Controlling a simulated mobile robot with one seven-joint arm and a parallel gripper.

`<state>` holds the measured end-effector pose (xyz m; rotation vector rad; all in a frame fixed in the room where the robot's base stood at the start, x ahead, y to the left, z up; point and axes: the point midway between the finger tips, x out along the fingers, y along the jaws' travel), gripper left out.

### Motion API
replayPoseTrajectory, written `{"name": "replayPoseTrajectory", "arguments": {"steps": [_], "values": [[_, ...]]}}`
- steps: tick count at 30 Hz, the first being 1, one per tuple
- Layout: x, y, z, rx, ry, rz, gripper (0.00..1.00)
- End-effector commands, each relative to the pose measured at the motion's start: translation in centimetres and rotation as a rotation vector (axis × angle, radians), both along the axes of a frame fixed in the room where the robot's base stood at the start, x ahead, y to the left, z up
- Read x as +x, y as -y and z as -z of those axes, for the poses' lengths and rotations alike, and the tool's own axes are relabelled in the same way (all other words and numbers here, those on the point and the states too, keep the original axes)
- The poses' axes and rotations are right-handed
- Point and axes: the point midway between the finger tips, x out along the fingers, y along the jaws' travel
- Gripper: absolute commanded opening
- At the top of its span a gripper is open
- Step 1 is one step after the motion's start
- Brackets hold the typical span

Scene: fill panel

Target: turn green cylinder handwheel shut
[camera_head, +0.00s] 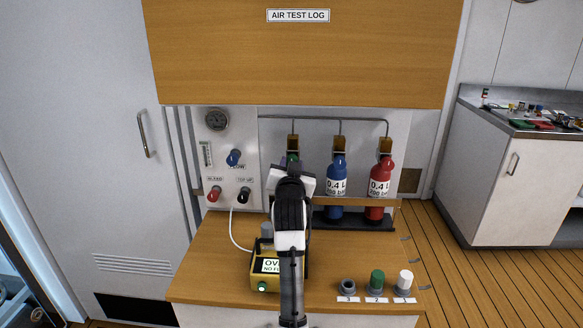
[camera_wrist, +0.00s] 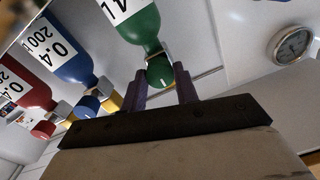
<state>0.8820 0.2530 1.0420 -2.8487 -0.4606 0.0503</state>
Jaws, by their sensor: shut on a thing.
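The fingers are shut on the handwheel. In the head view my gripper (camera_head: 292,168) reaches up to the left cylinder place. Only a little green of the handwheel (camera_head: 292,156) shows there, and my arm hides the cylinder's body.
A blue cylinder (camera_head: 336,190) and a red cylinder (camera_head: 379,190) stand to the right. A panel with a gauge (camera_head: 216,119) and coloured knobs is on the left. A yellow device (camera_head: 265,280) and three numbered caps (camera_head: 377,281) are on the bench.

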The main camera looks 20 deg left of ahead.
Motion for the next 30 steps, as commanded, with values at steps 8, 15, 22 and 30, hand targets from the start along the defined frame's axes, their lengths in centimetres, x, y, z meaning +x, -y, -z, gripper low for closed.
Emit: {"name": "replayPoseTrajectory", "arguments": {"steps": [8,15,22,30], "values": [[0.00,0.01,0.05,0.020,-0.007,0.000,0.07],[0.00,0.01,0.05,0.020,-0.008,0.000,0.07],[0.00,0.01,0.03,0.019,-0.006,0.000,0.51],[-0.13,0.04,0.04,0.018,-0.005,0.000,0.51]]}}
